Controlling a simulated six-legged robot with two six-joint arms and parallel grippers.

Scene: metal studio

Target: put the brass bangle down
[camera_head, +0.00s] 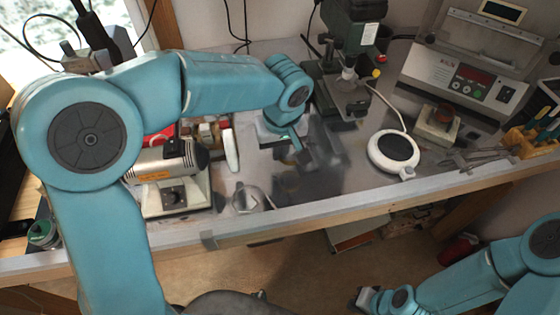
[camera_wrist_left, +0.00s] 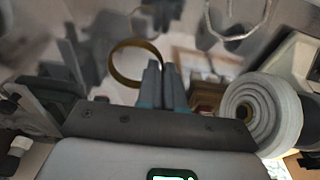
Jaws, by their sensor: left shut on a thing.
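The brass bangle (camera_wrist_left: 136,63) shows in the left wrist view as a thin gold ring. It is caught at its right side between the two finger tips of my left gripper (camera_wrist_left: 162,85), which are shut on it. In the head view my left gripper (camera_head: 298,144) is over the middle of the workbench (camera_head: 350,180); the bangle cannot be made out there. I cannot tell whether the bangle touches the bench. My right gripper (camera_head: 368,298) is low at the lower right, in front of the bench; its jaws are too small to read.
A round white device with a dark top (camera_head: 394,151) stands right of the left gripper. A green drill press (camera_head: 350,50) is behind it. A silver motor (camera_head: 165,160) is at left, with a clear glass-like piece (camera_head: 250,198) near the front edge. Bare bench lies between.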

